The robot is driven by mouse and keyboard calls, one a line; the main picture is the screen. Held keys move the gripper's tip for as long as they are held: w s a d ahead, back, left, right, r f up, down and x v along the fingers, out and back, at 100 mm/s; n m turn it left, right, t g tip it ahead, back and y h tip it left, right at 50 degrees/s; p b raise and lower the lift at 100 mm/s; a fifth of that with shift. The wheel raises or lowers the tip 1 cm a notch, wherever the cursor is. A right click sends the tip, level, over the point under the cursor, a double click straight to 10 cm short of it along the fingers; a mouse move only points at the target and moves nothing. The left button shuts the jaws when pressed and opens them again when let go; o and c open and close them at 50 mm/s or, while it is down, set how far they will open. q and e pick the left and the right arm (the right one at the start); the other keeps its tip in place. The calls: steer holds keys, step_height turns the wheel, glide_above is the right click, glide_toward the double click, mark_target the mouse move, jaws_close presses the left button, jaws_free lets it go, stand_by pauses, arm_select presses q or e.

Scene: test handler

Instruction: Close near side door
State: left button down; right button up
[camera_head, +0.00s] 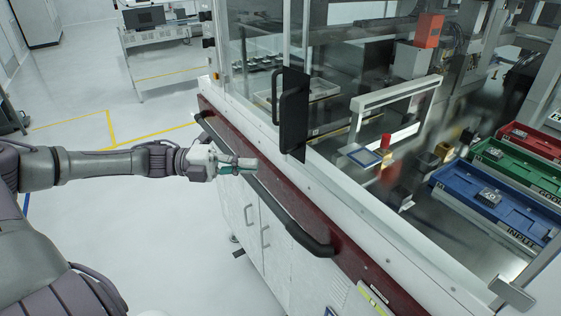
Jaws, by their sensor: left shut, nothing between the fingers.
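The handler (345,215) is a large white cabinet with a dark red front band and clear panels above. A black door handle (293,112) on a dark plate stands upright at the clear front panels. I cannot tell from this view how far the door is open. My left gripper (252,163) is shut and empty. It is above the long black rail on the cabinet's front, left of and lower than the door handle in the picture, apart from the handle. My right gripper is not in view.
The long black rail (262,190) juts out along the front. Inside the handler are a blue tray (470,203), a green tray (510,166), a red tray (535,140) and a white frame (395,92). A table (165,36) stands behind.

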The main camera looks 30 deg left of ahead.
mark_target(299, 160)
arm_select(q)
steer(key=w+d, duration=0.4)
steer(key=w, duration=0.1)
steer(key=shift+w+d+p, duration=0.1)
steer(key=shift+w+p, duration=0.15)
steer(key=shift+p, duration=0.15)
steer(key=shift+w+d+f, duration=0.15)
steer(key=shift+w+f, duration=0.05)
steer(key=shift+w, duration=0.45)
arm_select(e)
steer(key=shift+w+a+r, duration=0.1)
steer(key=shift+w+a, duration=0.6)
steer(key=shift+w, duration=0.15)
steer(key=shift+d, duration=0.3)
